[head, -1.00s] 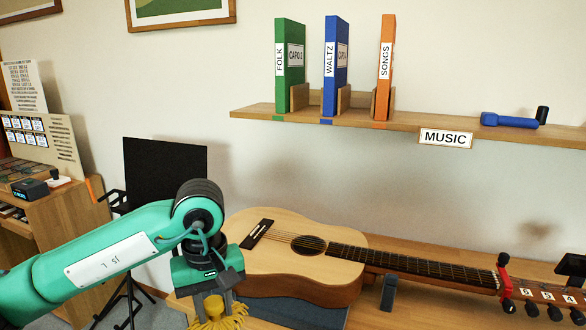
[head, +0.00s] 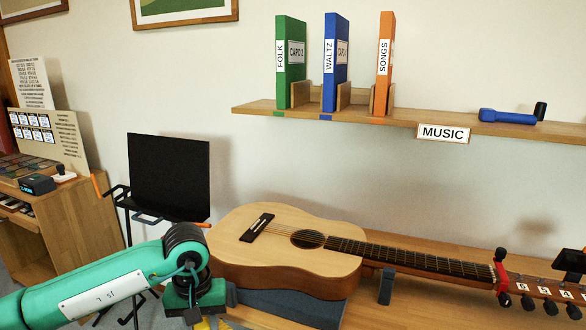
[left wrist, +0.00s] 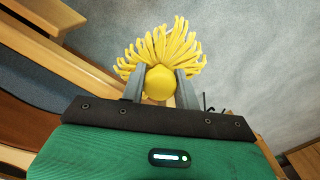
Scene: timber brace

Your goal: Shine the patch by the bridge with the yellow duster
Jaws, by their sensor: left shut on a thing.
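The yellow duster (left wrist: 164,50) is between the fingers of my left gripper (left wrist: 160,84) in the left wrist view, its strands spread out beyond the fingertips. In the head view only a bit of yellow shows at the bottom edge, under my left gripper (head: 200,318), which is low and in front of the guitar body. The guitar (head: 285,262) lies face up on the bench, its dark bridge (head: 257,228) at the left of the body. I cannot make out a distinct patch by the bridge. The gripper is apart from the bridge. My right gripper is not in view.
A dark blue support (head: 290,308) is under the guitar body and a neck rest (head: 386,287) stands under the neck. A black music stand (head: 168,176) is behind my left arm. A shelf (head: 375,121) with binders hangs above.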

